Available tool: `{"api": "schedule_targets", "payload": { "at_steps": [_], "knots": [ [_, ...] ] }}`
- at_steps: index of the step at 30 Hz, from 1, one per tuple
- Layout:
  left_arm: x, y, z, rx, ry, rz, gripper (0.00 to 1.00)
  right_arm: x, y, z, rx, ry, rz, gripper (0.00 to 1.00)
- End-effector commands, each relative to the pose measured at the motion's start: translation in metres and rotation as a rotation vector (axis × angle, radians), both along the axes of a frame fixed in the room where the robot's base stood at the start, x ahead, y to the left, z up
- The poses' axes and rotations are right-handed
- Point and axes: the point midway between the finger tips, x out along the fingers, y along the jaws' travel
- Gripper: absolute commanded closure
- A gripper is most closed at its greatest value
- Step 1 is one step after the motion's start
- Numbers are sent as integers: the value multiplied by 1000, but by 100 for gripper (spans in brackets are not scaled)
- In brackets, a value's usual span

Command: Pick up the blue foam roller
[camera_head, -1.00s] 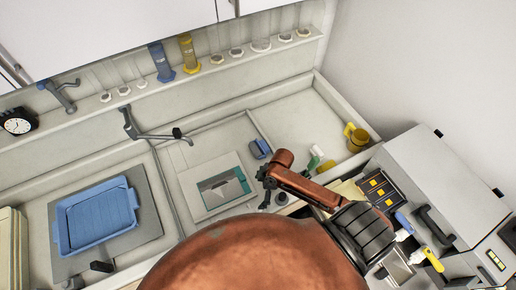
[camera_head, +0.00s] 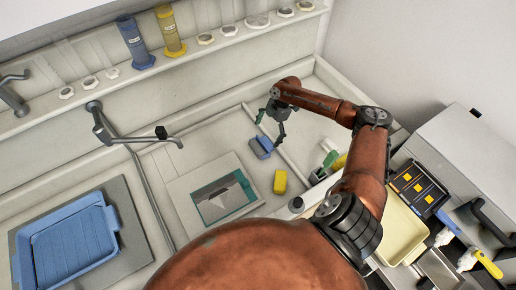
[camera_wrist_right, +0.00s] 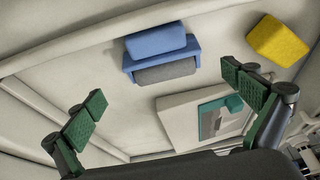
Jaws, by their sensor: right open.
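The blue foam roller (camera_head: 261,147) lies on the pale sink floor near a low divider. In the right wrist view it shows as a blue block with a grey cylinder along one side (camera_wrist_right: 160,52). My right gripper (camera_head: 271,128) is open and empty, above and just behind the roller in the head view. In the right wrist view the green-padded fingers (camera_wrist_right: 163,90) are spread wide, with the roller beyond the gap between them, apart from both. My left gripper is not in view.
A yellow block (camera_head: 280,181) lies near the roller. A blue tray (camera_head: 68,248) is at far left. A faucet (camera_head: 135,140) reaches over the basin. A cream tray (camera_head: 402,226) and grey machine are right.

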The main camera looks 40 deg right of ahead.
Motion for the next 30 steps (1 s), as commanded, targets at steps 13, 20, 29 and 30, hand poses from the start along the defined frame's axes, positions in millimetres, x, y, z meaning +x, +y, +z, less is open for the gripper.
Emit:
{"api": "schedule_targets", "payload": {
  "at_steps": [13, 20, 29, 30],
  "knots": [
    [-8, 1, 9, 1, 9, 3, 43, -1, 24, -46, 1, 2, -5, 0],
    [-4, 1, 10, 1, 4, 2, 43, 1, 31, -65, 1, 0, -4, 0],
    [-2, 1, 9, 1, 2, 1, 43, 2, 32, -66, 1, 1, -3, 7],
    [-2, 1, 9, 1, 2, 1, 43, 2, 32, -66, 1, 1, -3, 10]
  ]
}}
